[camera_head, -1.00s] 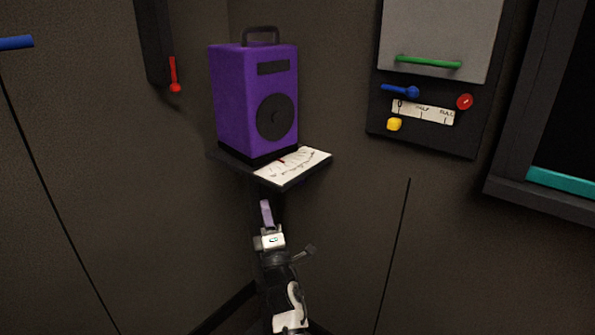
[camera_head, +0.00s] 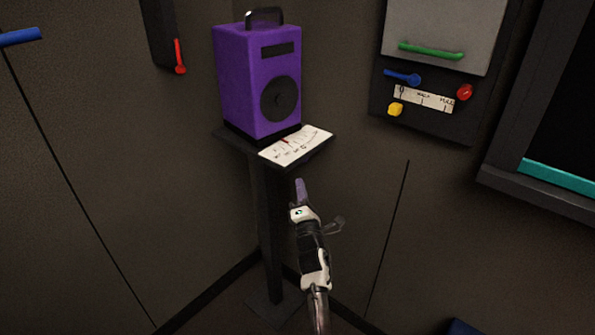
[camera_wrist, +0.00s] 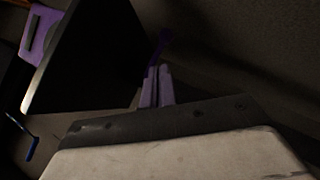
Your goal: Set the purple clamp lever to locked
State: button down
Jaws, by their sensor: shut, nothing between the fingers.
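A dark purple lever-like piece (camera_wrist: 163,42) shows in the wrist view just beyond my fingertips, beside the black underside or edge of the shelf. It is dim, and I cannot tell whether it sits at locked or whether my fingers touch it. My gripper (camera_head: 300,184) is in front of and below the shelf's front corner in the head view. Its two lavender fingers (camera_wrist: 156,86) are shut together in the wrist view with nothing between them. I cannot make out the lever separately in the head view.
A purple box with a black dial (camera_head: 262,85) stands on a dark corner shelf (camera_head: 319,152) with a white scale card (camera_head: 296,146). A wall panel (camera_head: 425,121) with coloured knobs is at right. A red lever (camera_head: 179,58) is on the left wall. Space right of my gripper looks clear.

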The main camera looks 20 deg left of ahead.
jog(key=x, duration=0.6)
jog(key=shift+w+a, duration=0.2)
jog(key=shift+w, duration=0.05)
